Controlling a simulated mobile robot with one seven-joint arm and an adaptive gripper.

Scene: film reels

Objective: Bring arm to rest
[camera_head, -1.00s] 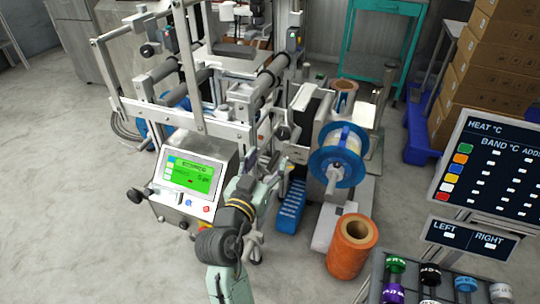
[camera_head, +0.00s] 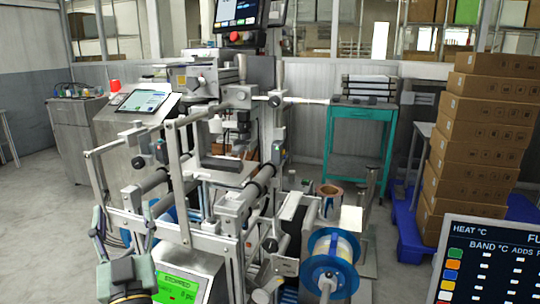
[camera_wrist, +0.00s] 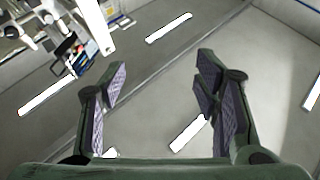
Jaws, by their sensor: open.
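My gripper (camera_wrist: 161,72) is open in the wrist view. Its two green fingers with ridged grey pads stand well apart, and nothing is between them. The wrist view looks past the fingers to a grey surface with bright light strips, and part of the machine shows at the upper left. In the head view, my arm is at the lower left, in front of the machine (camera_head: 190,222), with its end turned upward. The arm's lower part is cut off by the picture's bottom edge.
The machine's green screen (camera_head: 176,287) is beside my arm. A blue-flanged reel (camera_head: 318,246) hangs on the machine's right. A dark display panel (camera_head: 490,262) stands at the lower right. Stacked cartons (camera_head: 480,145) and a teal cart (camera_head: 357,113) are behind. Floor is clear at left.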

